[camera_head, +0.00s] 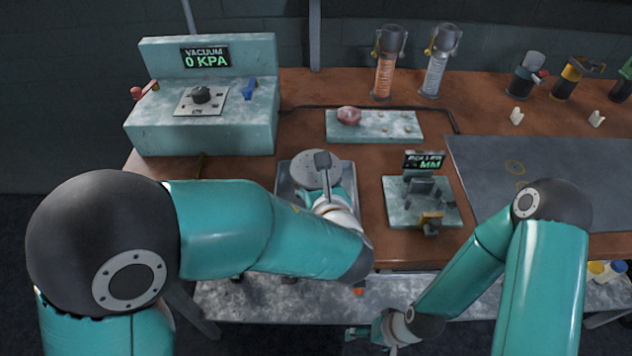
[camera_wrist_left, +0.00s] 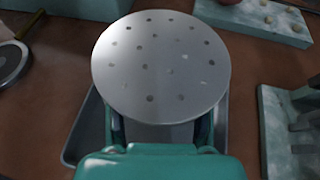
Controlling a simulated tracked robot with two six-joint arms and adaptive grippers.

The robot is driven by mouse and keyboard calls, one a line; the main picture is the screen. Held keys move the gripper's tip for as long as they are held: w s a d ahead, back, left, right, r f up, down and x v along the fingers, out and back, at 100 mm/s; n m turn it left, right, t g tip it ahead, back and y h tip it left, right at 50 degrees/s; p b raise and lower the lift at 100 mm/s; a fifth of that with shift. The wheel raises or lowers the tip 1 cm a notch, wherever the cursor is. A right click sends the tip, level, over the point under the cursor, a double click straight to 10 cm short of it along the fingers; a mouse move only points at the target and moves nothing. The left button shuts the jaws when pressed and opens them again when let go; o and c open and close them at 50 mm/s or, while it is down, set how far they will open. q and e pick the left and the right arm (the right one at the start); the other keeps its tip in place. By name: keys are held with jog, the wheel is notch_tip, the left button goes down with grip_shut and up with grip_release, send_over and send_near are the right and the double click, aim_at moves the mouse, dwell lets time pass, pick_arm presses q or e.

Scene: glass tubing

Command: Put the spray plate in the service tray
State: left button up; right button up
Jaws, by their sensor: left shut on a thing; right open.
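The spray plate is a round pale metal disc with small holes; it shows large in the left wrist view (camera_wrist_left: 160,65) and over the tray in the head view (camera_head: 308,172). My left gripper (camera_wrist_left: 160,126) is shut on the plate's near edge. The service tray is a shallow grey metal tray on the bench, below the plate, in the head view (camera_head: 283,180) and the left wrist view (camera_wrist_left: 76,142). Plate and arm hide most of its inside; I cannot tell the gap beneath the plate. My right gripper (camera_head: 372,332) is open, low in front of the bench.
The vacuum unit (camera_head: 200,110), reading 0 KPA, stands back left. A pale block (camera_head: 385,128) with a pink lump lies behind the tray. The roller station (camera_head: 400,205) stands close right of the tray. Burners and bottles line the back. A dark mat (camera_head: 560,175) covers the right.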

pick_arm(q)
jog(key=shift+f, duration=0.2)
pick_arm(e)
jog(key=shift+f, duration=0.1)
pick_arm(q)
jog(key=o, duration=1.4)
jog(key=shift+r, duration=0.1)
